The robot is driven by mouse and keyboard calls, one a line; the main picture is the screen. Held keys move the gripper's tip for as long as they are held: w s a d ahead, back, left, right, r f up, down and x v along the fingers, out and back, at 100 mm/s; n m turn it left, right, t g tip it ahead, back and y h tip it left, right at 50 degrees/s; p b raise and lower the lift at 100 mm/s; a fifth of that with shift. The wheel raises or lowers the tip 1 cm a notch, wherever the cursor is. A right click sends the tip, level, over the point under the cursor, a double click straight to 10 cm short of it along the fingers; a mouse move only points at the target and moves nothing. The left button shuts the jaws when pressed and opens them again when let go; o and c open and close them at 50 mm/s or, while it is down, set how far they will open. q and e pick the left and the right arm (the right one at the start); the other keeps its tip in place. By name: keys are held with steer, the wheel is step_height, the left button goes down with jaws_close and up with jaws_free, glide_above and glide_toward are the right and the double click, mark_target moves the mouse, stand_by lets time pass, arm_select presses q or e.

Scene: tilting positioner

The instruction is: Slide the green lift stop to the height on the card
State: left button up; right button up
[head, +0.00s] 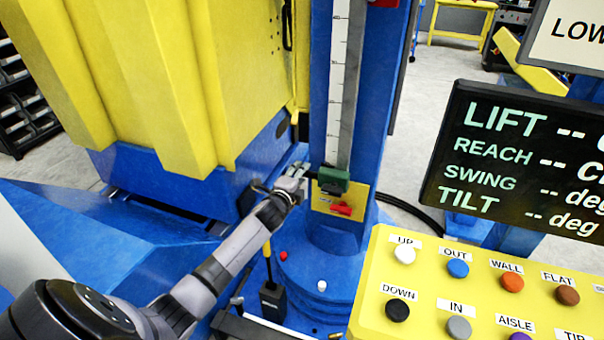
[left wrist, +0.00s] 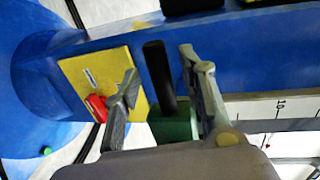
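The green lift stop (head: 334,179) sits low on the white scale strip of the blue column (head: 372,120), just above a yellow plate with a red piece. In the left wrist view the green stop (left wrist: 174,127) has a black handle (left wrist: 157,78) sticking out. My left gripper (head: 303,180) is at the stop's left side. In the left wrist view my left gripper (left wrist: 158,62) has its fingers apart, one on each side of the handle, with a clear gap to the left finger. A card (head: 568,35) at upper right is cut off; only "LOW" reads. My right gripper is out of view.
A dark display (head: 520,165) lists LIFT, REACH, SWING and TILT with dashes. A yellow button panel (head: 450,270) fills the lower right. A large yellow body (head: 190,80) stands left of the column. The scale strip (head: 342,90) above the stop looks clear.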

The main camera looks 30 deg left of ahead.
arm_select(q)
steer(key=shift+x, duration=1)
steer(key=shift+c, duration=0.4)
jaws_close()
